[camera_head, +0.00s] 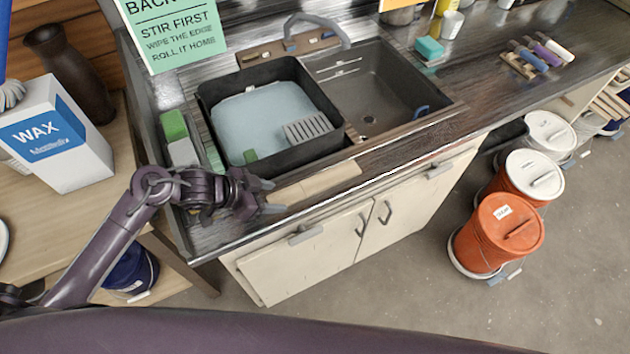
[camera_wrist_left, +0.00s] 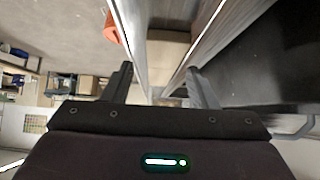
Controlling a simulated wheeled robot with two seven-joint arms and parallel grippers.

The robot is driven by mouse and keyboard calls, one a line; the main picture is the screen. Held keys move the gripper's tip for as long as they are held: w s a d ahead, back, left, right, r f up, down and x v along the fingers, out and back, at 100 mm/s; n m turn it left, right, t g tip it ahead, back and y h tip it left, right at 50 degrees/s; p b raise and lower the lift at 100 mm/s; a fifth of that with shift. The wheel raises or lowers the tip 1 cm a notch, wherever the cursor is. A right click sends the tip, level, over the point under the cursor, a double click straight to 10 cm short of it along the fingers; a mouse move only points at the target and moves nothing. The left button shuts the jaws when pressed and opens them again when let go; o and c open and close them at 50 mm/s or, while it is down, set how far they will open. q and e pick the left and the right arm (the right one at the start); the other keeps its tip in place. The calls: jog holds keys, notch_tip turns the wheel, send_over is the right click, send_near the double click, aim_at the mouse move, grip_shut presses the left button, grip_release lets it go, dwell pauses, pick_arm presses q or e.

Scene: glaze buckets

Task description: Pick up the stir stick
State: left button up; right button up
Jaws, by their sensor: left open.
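A pale, flat wooden strip (camera_head: 322,182), which looks like the stir stick, lies along the front rim of the counter before the black basin. In the left wrist view a tan surface (camera_wrist_left: 168,52) shows ahead between the fingers; I cannot tell for sure that it is the same strip. My left gripper (camera_head: 271,196) is at the left end of the strip, over the counter's front edge. Its fingers (camera_wrist_left: 160,69) are apart with nothing between them. I cannot tell whether they touch the strip. My right gripper is not in view.
The black basin (camera_head: 333,137) with pale liquid and a grey grille (camera_head: 307,129) stands just behind the strip. A faucet (camera_head: 318,22) and an open sink (camera_head: 372,88) are further back. Orange lidded buckets (camera_head: 478,250) stand on the floor at right. A WAX box (camera_head: 88,160) stands at left.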

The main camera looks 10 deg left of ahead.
aim_at(287, 195)
pick_arm(q)
jog(key=shift+w+d+f, duration=0.7)
jog(key=shift+w+f, duration=0.25)
jog(key=shift+w+d+f, duration=0.1)
jog(key=shift+d+f, duration=0.1)
jog(key=shift+f, duration=0.15)
jog(key=c, duration=1)
jog(key=shift+o, duration=0.2)
jog(key=shift+r, duration=0.1)
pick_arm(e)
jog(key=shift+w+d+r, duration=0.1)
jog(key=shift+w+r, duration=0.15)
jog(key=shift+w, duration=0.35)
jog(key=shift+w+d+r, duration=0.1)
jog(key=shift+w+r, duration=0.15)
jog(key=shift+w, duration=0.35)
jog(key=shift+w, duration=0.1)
